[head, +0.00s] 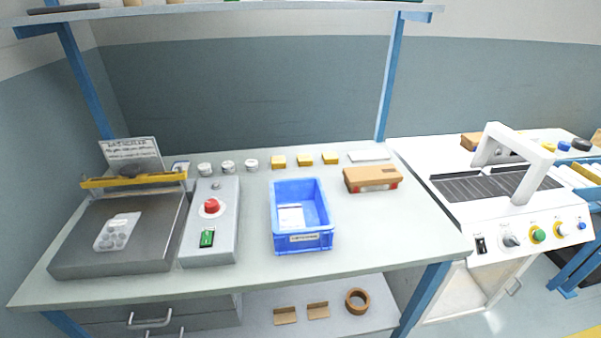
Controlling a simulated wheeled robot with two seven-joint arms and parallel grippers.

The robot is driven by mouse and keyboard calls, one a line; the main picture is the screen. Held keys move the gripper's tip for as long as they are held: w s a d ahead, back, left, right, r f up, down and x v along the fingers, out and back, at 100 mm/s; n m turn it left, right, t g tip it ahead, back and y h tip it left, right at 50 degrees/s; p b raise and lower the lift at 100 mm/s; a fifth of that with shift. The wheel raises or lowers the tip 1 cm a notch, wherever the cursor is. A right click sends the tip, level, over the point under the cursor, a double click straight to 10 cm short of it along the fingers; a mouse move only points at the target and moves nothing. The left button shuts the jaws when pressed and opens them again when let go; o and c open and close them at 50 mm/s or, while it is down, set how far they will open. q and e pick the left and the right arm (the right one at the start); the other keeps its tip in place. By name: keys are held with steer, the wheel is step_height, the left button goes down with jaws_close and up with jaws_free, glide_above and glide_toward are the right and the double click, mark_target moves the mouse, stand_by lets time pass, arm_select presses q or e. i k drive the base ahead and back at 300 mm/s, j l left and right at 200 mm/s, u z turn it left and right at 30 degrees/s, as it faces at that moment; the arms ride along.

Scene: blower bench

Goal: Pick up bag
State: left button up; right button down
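A small clear bag (117,232) with several round grey items inside lies flat on the dark grey metal plate (75,255) at the left of the bench. It has a whitish upper part. A yellow bar (134,180) spans the rear of the plate, behind the bag. Neither of my grippers shows in the head view.
A grey control box (225,240) with a red button stands right of the plate. A blue bin (300,243) holding a white item sits mid-bench, with a brown box (372,178) at its right. A white machine (505,215) stands further right. The bench's front right is clear.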

mark_target(115, 233)
steer(key=u, duration=1.5)
